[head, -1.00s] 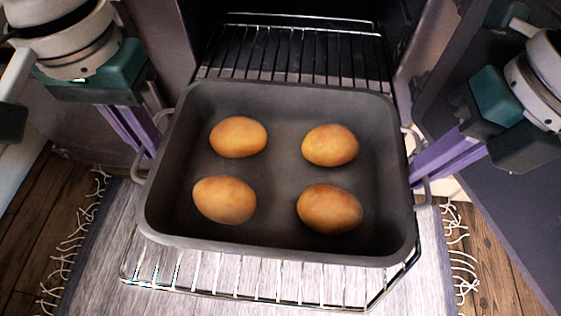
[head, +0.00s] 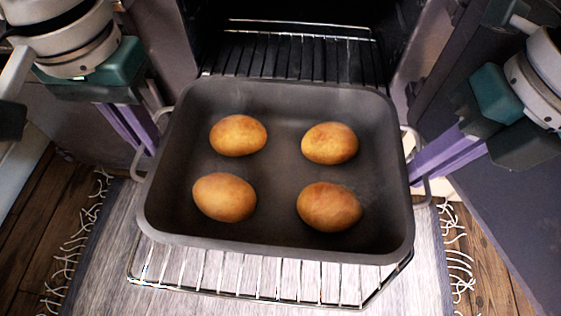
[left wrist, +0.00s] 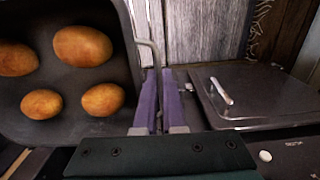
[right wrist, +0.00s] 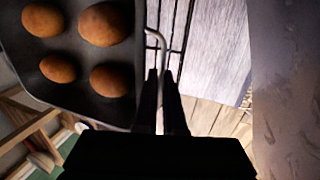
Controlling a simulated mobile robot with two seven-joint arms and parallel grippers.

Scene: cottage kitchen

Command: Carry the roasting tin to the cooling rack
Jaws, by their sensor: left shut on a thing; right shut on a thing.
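The dark grey roasting tin (head: 280,180) is level in the middle of the head view, above the pulled-out wire oven rack (head: 215,275). Several golden-brown, rounded pieces of food, such as the one at front left (head: 224,197), lie in it. My left gripper (head: 143,143) is shut on the tin's left wire handle (left wrist: 155,55). My right gripper (head: 414,172) is shut on its right wire handle (right wrist: 160,40). The tin hides the middle of the rack, and any gap beneath it is hard to judge. I do not see a cooling rack.
The dark open oven (head: 300,50) is behind the tin, with its wire shelf reaching inside. A pale grey fringed rug (head: 105,255) lies on the wooden floor (head: 490,250) below. Dark cabinet surfaces stand close on both sides.

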